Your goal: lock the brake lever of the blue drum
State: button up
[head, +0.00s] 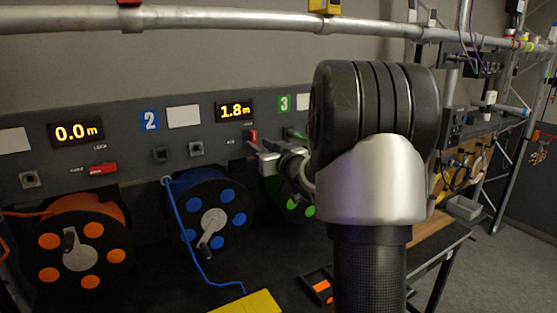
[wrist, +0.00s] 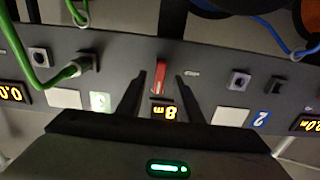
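The blue drum (head: 208,218) hangs below the panel, with a grey crank on its face and a blue cable (head: 186,240) trailing from it. In the wrist view the lever (wrist: 160,78) stands roughly upright. My gripper (wrist: 159,76) is open, with one dark finger on each side of the lever and a gap showing on both sides. In the head view my gripper (head: 264,150) is at the panel, partly hidden behind my arm.
The orange drum (head: 82,250) is at left, with its red lever (head: 103,169) lying sideways. The green drum (head: 290,200) is mostly hidden by my arm. In the wrist view a green cable (wrist: 55,78) plugs into the panel at left. A yellow object (head: 250,303) lies below.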

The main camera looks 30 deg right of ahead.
jog(key=s+b, duration=0.1)
jog(key=s, duration=1.3)
jog(key=shift+s+d, duration=0.25)
jog(key=shift+s, duration=0.1)
